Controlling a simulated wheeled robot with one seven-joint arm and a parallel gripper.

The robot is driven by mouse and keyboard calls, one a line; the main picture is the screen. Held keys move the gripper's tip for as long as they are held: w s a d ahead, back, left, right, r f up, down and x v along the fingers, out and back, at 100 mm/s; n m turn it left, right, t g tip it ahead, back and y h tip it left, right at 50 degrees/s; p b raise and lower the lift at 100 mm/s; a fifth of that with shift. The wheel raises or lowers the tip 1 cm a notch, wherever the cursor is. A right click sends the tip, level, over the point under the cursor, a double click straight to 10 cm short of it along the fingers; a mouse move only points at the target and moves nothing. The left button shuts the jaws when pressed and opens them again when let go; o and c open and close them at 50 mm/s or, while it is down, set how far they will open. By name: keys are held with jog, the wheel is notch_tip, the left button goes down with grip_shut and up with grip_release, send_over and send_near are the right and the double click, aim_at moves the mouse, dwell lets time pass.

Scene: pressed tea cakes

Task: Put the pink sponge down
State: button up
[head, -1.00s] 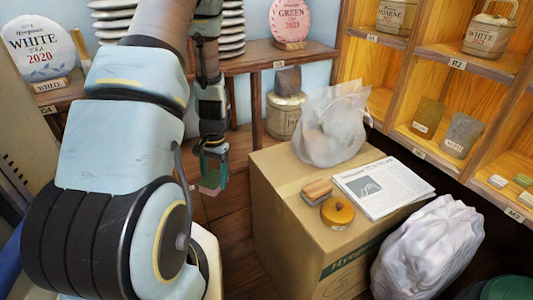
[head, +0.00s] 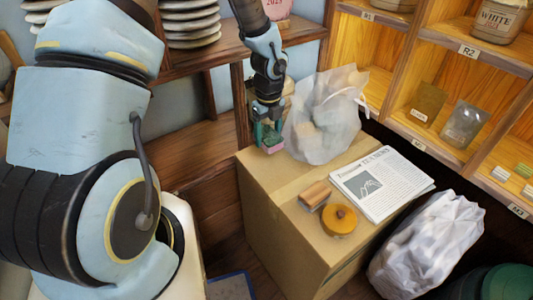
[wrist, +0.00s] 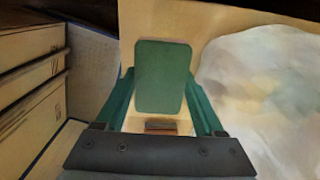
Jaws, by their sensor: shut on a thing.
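The pink sponge (head: 272,149) shows as a small pink edge with a green layer, low in my gripper (head: 268,134) in the head view. In the wrist view its flat green face (wrist: 163,76) fills the space between the two green fingers (wrist: 162,108). My gripper is shut on the sponge. It is at the back left corner of the cardboard box (head: 290,185), just left of a white plastic bag (head: 322,120). I cannot tell whether the sponge touches the box top.
On the box are a newspaper (head: 381,184), a small brown block (head: 315,195) and a round yellow-orange lidded thing (head: 339,219). The box's front left top is clear.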

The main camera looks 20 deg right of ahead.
aim_at(268, 161)
notch_tip(268, 161, down, 8)
jog(key=shift+r+p, duration=0.2)
jog(key=shift+p, duration=0.2)
jog(key=shift+f, duration=0.1)
jog(key=o, duration=1.2)
